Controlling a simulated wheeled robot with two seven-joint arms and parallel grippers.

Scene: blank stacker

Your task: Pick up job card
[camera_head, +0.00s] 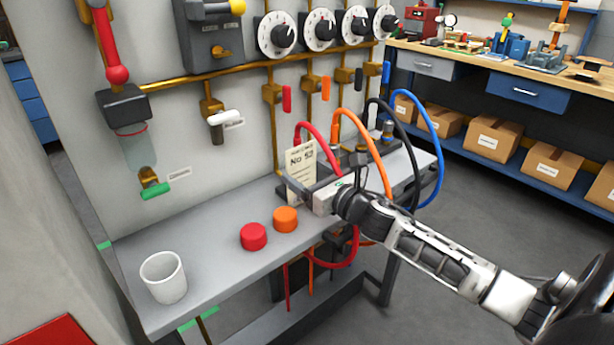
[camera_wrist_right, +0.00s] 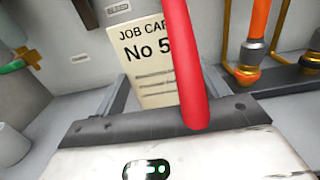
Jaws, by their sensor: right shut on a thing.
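The job card (camera_head: 299,163) is a cream sheet marked "No 52" in the head view. It stands upright above the grey bench, in front of the wall panel. In the right wrist view the job card (camera_wrist_right: 148,62) is between my fingers, with a red hose crossing in front of its right side. My right gripper (camera_head: 298,188) reaches in from the right and is shut on the card's lower part. The fingertips are partly hidden behind the card and hose. My left gripper does not show.
Red (camera_head: 303,128), orange, black and blue hoses arch close around my right gripper. A red cap (camera_head: 253,237), an orange cap (camera_head: 286,219) and a white cup (camera_head: 163,277) stand on the bench (camera_head: 215,255). Dials (camera_head: 276,33) and valves line the panel.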

